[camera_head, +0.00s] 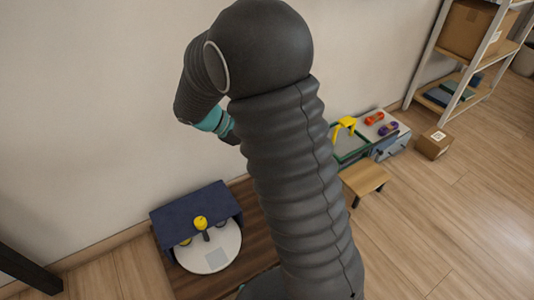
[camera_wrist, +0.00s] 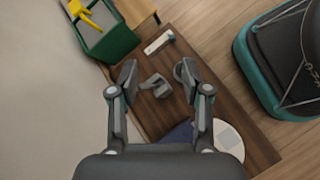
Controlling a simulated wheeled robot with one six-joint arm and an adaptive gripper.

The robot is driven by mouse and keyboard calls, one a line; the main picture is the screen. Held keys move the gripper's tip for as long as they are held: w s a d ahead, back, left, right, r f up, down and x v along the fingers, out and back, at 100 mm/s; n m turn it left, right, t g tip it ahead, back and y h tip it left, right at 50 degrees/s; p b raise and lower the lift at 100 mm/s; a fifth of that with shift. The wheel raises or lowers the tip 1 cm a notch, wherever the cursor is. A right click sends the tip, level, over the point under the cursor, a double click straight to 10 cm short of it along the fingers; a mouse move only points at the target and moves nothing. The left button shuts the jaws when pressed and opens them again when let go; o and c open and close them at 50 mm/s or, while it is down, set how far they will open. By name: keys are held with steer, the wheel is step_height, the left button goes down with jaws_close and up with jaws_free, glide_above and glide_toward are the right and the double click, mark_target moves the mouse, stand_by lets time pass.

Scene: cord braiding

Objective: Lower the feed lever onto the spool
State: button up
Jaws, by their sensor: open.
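My gripper (camera_wrist: 157,72) is open in the wrist view, its two fingers apart above a brown wooden board (camera_wrist: 182,45). A small grey angular part (camera_wrist: 156,86) shows between the fingers, on or above the board; I see no finger touching it. A white strip (camera_wrist: 158,43) with a dark end lies beyond the fingertips. I cannot tell which part is the feed lever or which is the spool. In the head view my arm hides the middle of the board, and my fingers do not show clearly.
A navy box (camera_head: 180,208) and a white disc (camera_head: 226,252) with a yellow knob (camera_head: 201,222) stand at lower left. A green frame (camera_head: 352,155) with a yellow arch (camera_head: 343,127), a wooden stool (camera_head: 364,179) and a carton (camera_head: 434,143) stand right.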

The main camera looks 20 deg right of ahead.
steer(key=w+a+f+n+t+h, duration=0.2)
steer(key=w+f+n+h, duration=0.15)
steer(key=f, duration=0.45)
steer(key=w+a+f+n+t+h, duration=0.1)
steer(key=w+a+f+n+h, duration=0.1)
steer(key=w+f+n, duration=0.4)
steer(key=w+a+f+n+t+h, duration=0.2)
steer(key=f+n+h, duration=0.1)
steer(key=f, duration=0.6)
steer(key=shift+y, duration=0.25)
steer(key=w+d, duration=0.1)
steer(key=d, duration=0.8)
steer(key=w+d, duration=0.1)
steer(key=d, duration=0.3)
steer(key=shift+w+d, duration=0.3)
steer(key=shift+d, duration=0.05)
jaws_close()
